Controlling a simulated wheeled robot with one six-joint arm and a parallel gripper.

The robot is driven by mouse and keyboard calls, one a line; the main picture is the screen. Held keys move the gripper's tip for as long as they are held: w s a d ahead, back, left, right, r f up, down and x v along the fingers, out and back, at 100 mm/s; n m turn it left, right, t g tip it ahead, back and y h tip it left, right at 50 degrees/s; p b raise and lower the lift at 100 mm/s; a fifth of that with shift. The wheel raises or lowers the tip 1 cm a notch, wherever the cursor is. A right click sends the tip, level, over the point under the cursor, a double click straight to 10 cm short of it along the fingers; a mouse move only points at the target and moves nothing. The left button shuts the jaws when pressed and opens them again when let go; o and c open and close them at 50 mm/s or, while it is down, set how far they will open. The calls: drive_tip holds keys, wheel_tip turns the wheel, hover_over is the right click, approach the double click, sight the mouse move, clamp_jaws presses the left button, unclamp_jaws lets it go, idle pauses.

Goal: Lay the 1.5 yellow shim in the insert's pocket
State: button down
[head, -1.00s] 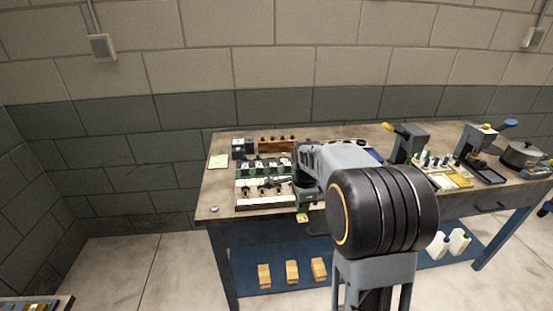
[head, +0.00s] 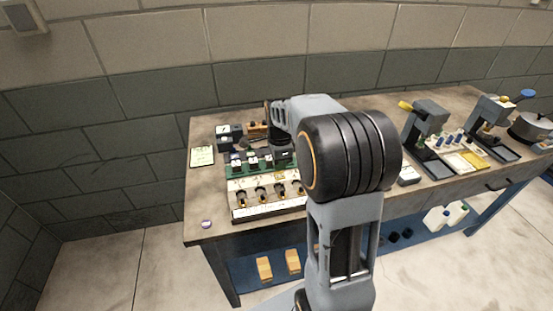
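My gripper (head: 252,144) is a small dark shape at the end of my arm, above the back of the green rack; its fingers are too small and dark to read. I cannot see whether it holds anything. I cannot make out the 1.5 yellow shim. A white-fronted holder (head: 240,214) at the bench's front left carries several dark pieces with small yellow-orange parts. I cannot single out the insert or its pocket; my arm covers part of this area.
A green rack (head: 232,172) with dark labelled blocks stands behind the holder. Presses (head: 425,122) and a pot (head: 533,126) stand to the right.

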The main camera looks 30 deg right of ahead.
sight(279, 187)
drive_tip(key=shift+s+f+b, duration=0.1)
drive_tip(key=shift+f+b, duration=1.4)
drive_tip(key=shift+f, duration=0.45)
drive_tip(key=shift+f+b, duration=0.3)
drive_tip(key=shift+f, duration=0.25)
drive_tip(key=shift+f+b, duration=0.45)
drive_tip(key=shift+f, duration=0.65)
idle(0.6)
drive_tip(key=c, duration=0.8)
unclamp_jaws()
drive_tip(key=shift+c, duration=0.2)
drive_tip(key=shift+r, duration=0.15)
drive_tip(key=shift+r+p, duration=3.1)
drive_tip(key=shift+r, duration=0.6)
